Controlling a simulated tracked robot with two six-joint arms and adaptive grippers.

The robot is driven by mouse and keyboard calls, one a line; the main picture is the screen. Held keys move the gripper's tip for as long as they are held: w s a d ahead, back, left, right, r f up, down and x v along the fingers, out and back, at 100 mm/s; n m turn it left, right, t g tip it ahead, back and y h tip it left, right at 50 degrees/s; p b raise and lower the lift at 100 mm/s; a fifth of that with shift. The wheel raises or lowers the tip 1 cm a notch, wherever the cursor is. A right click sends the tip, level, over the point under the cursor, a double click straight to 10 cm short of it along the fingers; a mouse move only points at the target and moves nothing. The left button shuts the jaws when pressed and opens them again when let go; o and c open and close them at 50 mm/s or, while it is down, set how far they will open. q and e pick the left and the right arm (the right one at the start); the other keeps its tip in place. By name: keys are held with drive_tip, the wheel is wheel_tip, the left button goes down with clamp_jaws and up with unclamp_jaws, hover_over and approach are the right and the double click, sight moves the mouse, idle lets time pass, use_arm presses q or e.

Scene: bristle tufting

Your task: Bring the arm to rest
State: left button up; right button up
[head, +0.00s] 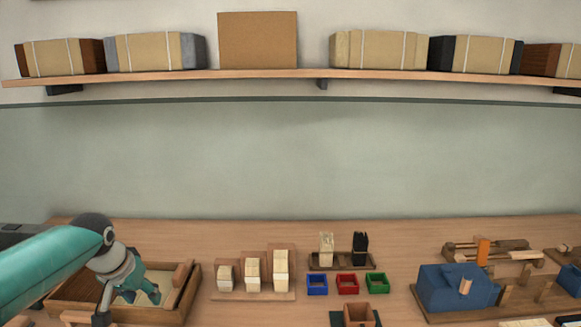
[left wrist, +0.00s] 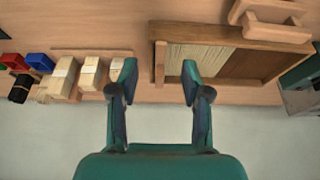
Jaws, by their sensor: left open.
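My left arm comes in from the left in the head view. My left gripper (head: 139,291) hangs above the wooden tray (head: 192,292) at the table's left. In the left wrist view the two fingers of the left gripper (left wrist: 159,70) are spread wide, with nothing between them. That view also shows the wooden tray (left wrist: 262,63), with pale bristle material (left wrist: 204,57) in one compartment. The fingers appear above the tray's end and the bare table; the exact height cannot be told. My right gripper is in neither view.
Wooden stands with pale bundles (head: 253,272) stand right of the tray. Blue (head: 317,284), red (head: 347,284) and green (head: 376,283) bins sit mid-table, before a holder with a pale and a black tuft (head: 360,247). A blue block fixture (head: 455,288) stands right. A shelf (head: 290,75) holds wrapped bundles.

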use_arm(q)
drive_tip(key=s+d+f+g+h+p, duration=0.1)
drive_tip(key=s+d+f+g, duration=0.2)
drive_tip(key=f, duration=0.6)
drive_tip(key=s+d+f+g+h, duration=0.1)
drive_tip(key=s+d+f, duration=0.35)
drive_tip(key=f, duration=0.35)
drive_tip(key=s+d+f+g+p, duration=0.1)
drive_tip(key=s+d+f+g, duration=0.15)
drive_tip(key=s+f, duration=0.45)
drive_tip(key=s+d+f+n+t+h, duration=0.1)
drive_tip(key=s+d+f, duration=0.3)
drive_tip(key=s, duration=0.3)
drive_tip(key=s+d+f+n+t+h, duration=0.1)
drive_tip(key=s+d+f, duration=0.4)
drive_tip(key=s+f, duration=0.1)
drive_tip(key=shift+s+d+f+t, duration=0.15)
drive_tip(key=shift+s+f+t, duration=0.2)
drive_tip(key=shift+f, duration=0.2)
